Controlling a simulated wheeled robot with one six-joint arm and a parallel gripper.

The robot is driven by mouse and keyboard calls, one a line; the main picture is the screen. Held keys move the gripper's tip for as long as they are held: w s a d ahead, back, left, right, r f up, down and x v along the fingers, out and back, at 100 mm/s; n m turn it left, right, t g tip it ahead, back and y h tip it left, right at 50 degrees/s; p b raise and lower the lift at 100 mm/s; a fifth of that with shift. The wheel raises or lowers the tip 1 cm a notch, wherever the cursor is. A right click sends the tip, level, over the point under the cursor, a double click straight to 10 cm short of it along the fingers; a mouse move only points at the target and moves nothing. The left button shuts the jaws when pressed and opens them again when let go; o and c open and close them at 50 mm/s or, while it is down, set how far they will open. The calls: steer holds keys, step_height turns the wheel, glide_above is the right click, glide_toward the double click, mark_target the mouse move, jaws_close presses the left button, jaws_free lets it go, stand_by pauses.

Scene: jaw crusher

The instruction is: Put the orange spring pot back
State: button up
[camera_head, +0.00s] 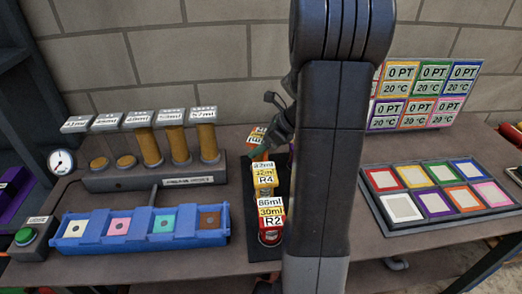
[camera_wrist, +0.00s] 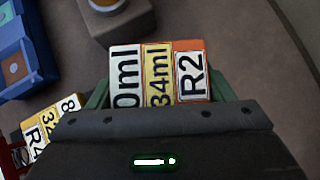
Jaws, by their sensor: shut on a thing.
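My gripper (camera_wrist: 160,98) is shut on the orange spring pot (camera_wrist: 193,75), whose white, yellow and orange-edged labels read partly "0ml", "34ml" and "R2" in the wrist view. In the head view my arm hides most of the gripper (camera_head: 268,148), which is at the far end of the row of pots. An orange-labelled block (camera_head: 256,134) shows there, largely covered. I cannot tell whether the held pot touches the surface below. A yellow pot (camera_head: 264,180) marked R4 and a red pot (camera_head: 270,220) marked R2 stand nearer on a dark strip (camera_head: 262,252).
A grey device (camera_head: 150,178) with several brass cylinders stands left, behind a blue tray (camera_head: 140,242) of coloured squares. A green button box (camera_head: 27,237) is far left. A coloured pad panel (camera_head: 462,218) lies right, below a display board (camera_head: 425,95). A wall closes the back.

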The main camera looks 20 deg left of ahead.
step_height(320, 180, down, 3)
steer(key=shift+r, duration=0.1)
steer(key=o, duration=1.2)
steer(key=shift+o, duration=0.2)
steer(key=v, duration=1.2)
steer(key=shift+w, duration=0.1)
